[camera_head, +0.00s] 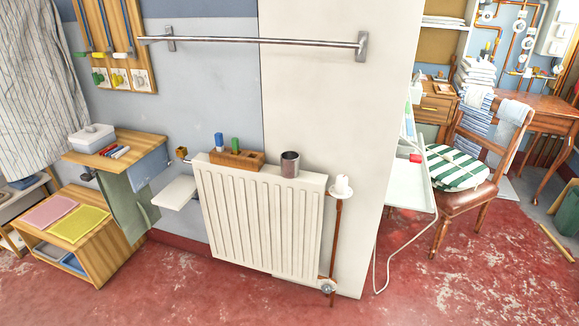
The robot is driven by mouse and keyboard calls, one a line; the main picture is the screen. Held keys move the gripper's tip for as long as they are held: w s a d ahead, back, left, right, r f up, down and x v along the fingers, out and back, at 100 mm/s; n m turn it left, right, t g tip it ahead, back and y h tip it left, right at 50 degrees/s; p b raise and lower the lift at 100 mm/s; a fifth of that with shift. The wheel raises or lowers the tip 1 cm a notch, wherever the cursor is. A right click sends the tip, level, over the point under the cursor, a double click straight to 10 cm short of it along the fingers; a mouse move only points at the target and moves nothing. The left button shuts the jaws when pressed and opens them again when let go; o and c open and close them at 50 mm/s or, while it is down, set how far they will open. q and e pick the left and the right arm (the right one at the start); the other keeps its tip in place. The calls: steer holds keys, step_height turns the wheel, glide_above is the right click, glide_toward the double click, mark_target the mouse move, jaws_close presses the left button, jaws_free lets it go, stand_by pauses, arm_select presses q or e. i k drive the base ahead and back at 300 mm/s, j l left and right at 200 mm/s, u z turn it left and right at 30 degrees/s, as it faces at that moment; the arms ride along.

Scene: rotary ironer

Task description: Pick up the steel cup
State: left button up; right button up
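The steel cup (290,164) is a dark grey metal cylinder with an open top. It stands upright on the top of the white radiator (262,218), right of the middle of its length. A wooden block (237,159) with holes sits left of the cup on the same top, with a blue piece (219,142) and a green piece (235,145) standing up from it. A small gap appears between block and cup. Neither of my grippers shows in the head view.
A rail (255,40) runs along the wall above the radiator. A white folding shelf (176,193) is at the radiator's left. The red floor (200,290) in front is clear.

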mark_target(290, 165)
steer(key=i+l+u, duration=0.15)
steer(key=i+l, duration=0.25)
steer(key=i+l+u, duration=0.2)
steer(key=i+l, duration=0.15)
steer(key=l, duration=0.15)
steer(key=i+l+u, duration=0.15)
steer(key=i+l, duration=0.2)
steer(key=l, duration=0.15)
